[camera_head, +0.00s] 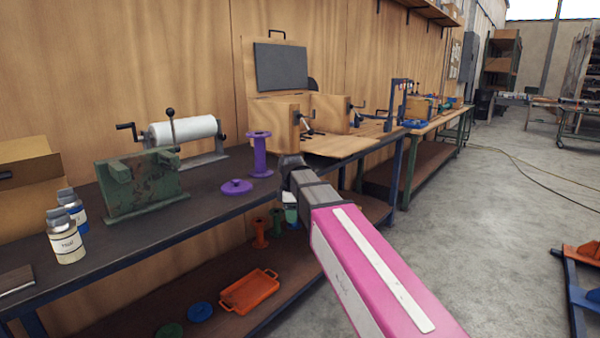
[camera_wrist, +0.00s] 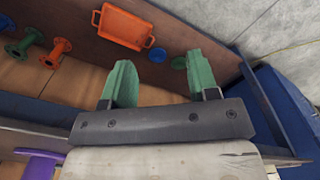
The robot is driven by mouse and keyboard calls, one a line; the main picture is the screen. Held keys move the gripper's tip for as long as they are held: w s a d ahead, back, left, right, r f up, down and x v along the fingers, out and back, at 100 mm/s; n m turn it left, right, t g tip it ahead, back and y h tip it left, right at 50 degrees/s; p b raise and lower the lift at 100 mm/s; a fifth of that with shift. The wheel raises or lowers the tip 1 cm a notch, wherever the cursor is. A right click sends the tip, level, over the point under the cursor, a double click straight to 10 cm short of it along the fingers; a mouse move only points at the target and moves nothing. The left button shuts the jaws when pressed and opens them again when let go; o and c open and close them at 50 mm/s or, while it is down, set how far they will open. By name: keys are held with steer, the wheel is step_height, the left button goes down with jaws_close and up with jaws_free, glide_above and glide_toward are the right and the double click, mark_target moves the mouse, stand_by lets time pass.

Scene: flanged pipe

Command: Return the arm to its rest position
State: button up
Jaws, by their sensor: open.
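My gripper (camera_head: 290,208) hangs at the end of my pink arm, by the front edge of the dark workbench in the head view. In the wrist view its two green fingers (camera_wrist: 162,85) stand apart with nothing between them. A purple flanged pipe (camera_head: 260,154) stands upright on the bench, just left of and behind my gripper. A purple round flange or lid (camera_head: 237,186) lies flat on the bench, apart from the pipe. In the wrist view a purple piece (camera_wrist: 38,166) shows at the lower left; which one it is I cannot tell.
The bench (camera_head: 150,228) also bears a green metal block (camera_head: 140,185), a white roll (camera_head: 183,131) and bottles (camera_head: 66,238). Below, the shelf holds an orange tray (camera_head: 249,291), spools and discs. A wooden box (camera_head: 278,116) stands behind. The floor (camera_head: 480,215) at right is mostly clear.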

steer(key=s+d+f+m, duration=0.6)
steer(key=d+f+m, duration=0.3)
steer(key=d+f, duration=0.2)
steer(key=s+d+f+m, duration=0.7)
steer(key=d+f, duration=0.4)
steer(key=f, duration=0.3)
steer(key=shift+s+m, duration=0.2)
steer(key=shift+m, duration=0.7)
